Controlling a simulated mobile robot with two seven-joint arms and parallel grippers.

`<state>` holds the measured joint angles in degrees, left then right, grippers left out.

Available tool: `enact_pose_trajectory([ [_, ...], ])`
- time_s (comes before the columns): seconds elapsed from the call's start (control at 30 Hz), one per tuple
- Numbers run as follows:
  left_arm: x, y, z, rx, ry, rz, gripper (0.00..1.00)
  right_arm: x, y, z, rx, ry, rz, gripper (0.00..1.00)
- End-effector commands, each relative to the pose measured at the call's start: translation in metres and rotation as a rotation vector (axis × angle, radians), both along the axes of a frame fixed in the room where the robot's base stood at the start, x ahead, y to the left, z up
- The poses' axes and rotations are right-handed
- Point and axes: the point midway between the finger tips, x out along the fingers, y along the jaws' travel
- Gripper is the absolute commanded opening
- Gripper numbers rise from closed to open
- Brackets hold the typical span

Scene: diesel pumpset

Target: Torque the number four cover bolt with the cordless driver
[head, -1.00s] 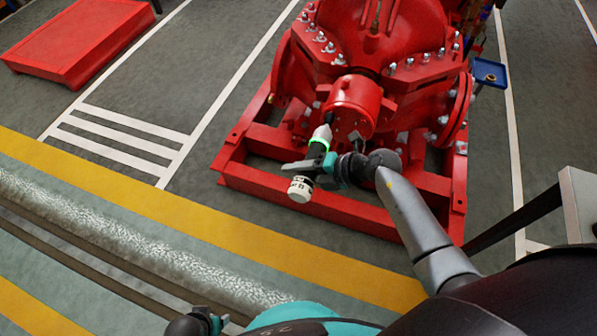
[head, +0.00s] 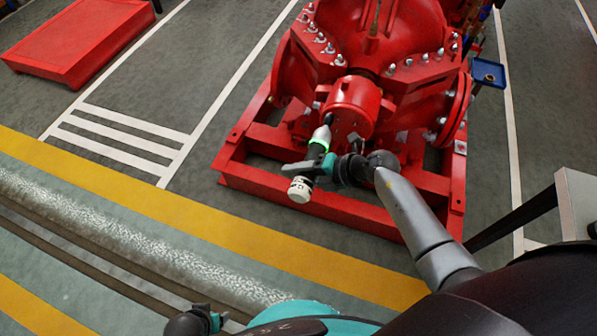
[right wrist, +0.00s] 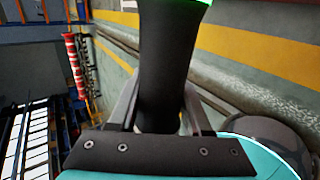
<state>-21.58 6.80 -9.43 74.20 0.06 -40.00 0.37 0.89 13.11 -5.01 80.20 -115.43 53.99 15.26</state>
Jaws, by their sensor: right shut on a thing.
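The cordless driver (head: 321,142) has a white base, a black handle and a lit green ring. My right gripper (head: 312,166) is shut on its handle, in front of the pump. In the right wrist view the black handle (right wrist: 163,60) stands between the two fingers. The driver's nose points up at the round red cover (head: 352,100) on the red pump (head: 385,40). I cannot tell whether its tip touches a bolt. The number four bolt is not identifiable here. My left gripper (head: 203,318) is at the bottom edge, far from the pump, its jaws too small to read.
The pump stands on a red frame (head: 300,205) with open gaps. Several silver bolts line its flanges. A blue tray (head: 489,73) stands at right. A red platform (head: 80,40) lies at upper left. The marked floor left of the frame is clear.

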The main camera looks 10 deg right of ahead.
Motion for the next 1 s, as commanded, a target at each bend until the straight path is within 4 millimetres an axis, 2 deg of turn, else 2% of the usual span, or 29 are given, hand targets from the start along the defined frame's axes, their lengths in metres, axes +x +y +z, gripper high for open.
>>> enact_pose_trajectory([
  [1.0, -0.0001, 0.0, 0.0009, 0.0, 0.0, 0.0, 0.71, 0.0079, -0.0043, 0.0021, 0.001, -0.006, -0.001, 0.0],
])
